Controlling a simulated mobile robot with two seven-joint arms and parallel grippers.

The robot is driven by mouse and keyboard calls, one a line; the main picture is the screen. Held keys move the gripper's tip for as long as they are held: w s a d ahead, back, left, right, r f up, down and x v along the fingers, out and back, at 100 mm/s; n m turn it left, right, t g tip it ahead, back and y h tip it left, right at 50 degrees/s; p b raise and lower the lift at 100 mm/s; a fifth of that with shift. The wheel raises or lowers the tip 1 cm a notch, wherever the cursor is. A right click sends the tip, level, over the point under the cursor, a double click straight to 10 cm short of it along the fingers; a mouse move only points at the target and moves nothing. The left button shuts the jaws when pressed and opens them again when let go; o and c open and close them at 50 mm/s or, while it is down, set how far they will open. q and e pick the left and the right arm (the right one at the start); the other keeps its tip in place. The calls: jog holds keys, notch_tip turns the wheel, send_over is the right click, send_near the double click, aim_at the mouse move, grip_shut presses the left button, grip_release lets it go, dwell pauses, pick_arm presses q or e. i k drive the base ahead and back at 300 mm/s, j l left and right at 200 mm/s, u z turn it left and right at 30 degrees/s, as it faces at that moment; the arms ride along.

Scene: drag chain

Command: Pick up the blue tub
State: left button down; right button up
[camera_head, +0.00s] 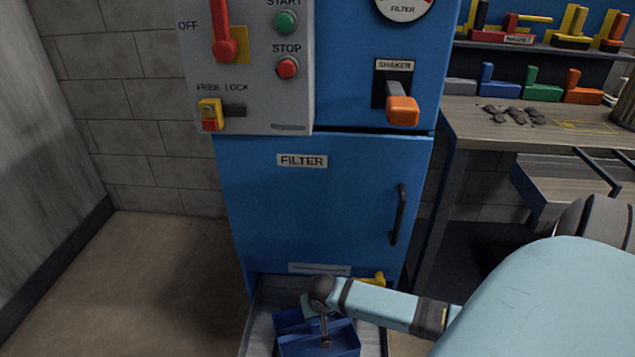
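The blue tub (340,348) is at the bottom of the head view, in the grey tray-like recess (258,328) at the foot of the blue filter cabinet. Its near part is cut off by the picture edge. My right arm reaches in from the right, and my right gripper (325,338) points down over the tub. Its dark finger overlaps the tub in the picture. I cannot tell whether the gripper is closed on a part of it. My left gripper is not in view.
The filter cabinet (300,215) has a closed door with a black handle (398,215). A yellow part (372,279) shows beside my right arm. A workbench (470,125) with dark pieces and coloured blocks stands at right. The floor (150,280) at left is clear.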

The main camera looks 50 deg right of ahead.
aim_at(295, 337)
jog(key=k, duration=1)
